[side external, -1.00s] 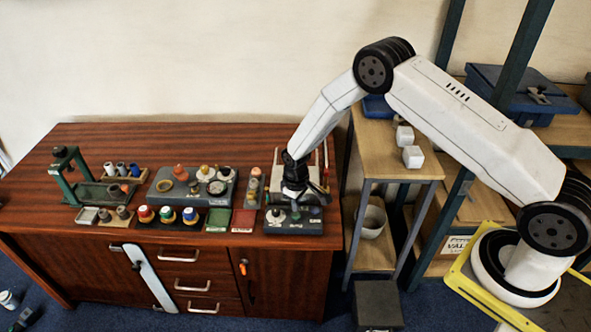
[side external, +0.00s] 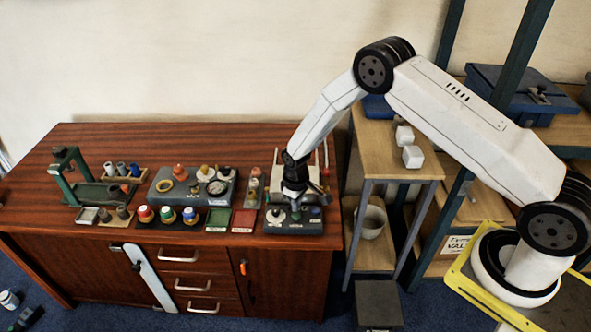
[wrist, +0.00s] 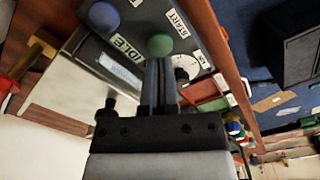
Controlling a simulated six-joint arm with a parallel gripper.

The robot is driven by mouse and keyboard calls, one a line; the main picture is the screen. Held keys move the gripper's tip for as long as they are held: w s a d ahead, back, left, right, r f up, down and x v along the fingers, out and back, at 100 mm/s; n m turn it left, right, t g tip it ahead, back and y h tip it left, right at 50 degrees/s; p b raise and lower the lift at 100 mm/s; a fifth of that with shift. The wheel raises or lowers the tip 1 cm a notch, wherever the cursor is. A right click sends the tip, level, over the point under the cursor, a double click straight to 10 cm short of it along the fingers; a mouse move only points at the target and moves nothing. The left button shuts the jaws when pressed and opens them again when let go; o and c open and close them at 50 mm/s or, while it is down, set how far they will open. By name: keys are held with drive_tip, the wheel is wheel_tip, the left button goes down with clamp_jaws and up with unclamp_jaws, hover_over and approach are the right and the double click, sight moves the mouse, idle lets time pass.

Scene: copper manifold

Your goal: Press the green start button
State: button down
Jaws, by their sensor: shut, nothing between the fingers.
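The green start button (wrist: 160,44) is a round cap on the dark control box, beside a START label (wrist: 178,22) in the wrist view. My gripper (wrist: 161,62) is shut and empty, its two fingers side by side. Its fingertips are right at the near edge of the green button; I cannot tell whether they touch it. In the side view my gripper (side external: 296,208) points down over the control box (side external: 283,229) at the right end of the bench. The green button is not clear there.
A blue button (wrist: 104,15), an IDLE label (wrist: 125,47) and a white dial (wrist: 185,66) are on the box. Red and green trays (side external: 243,221) lie to its left, with colour-capped jars (side external: 167,214) beyond. A shelf stands right of the bench.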

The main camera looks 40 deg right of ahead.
sight(296, 215)
drive_tip(key=shift+f, duration=1.35)
idle(1.2)
drive_tip(key=shift+r, duration=4.05)
drive_tip(key=s+d+r+m+t, duration=0.1)
drive_tip(key=s+r, duration=0.7)
drive_tip(key=r, duration=0.4)
drive_tip(key=s+r+m+t, duration=0.1)
drive_tip(key=s+r, duration=0.5)
drive_tip(key=s, duration=0.7)
drive_tip(key=shift+d+m+t, duration=0.3)
drive_tip(key=shift+d+m, duration=0.05)
drive_tip(key=shift+m, duration=0.15)
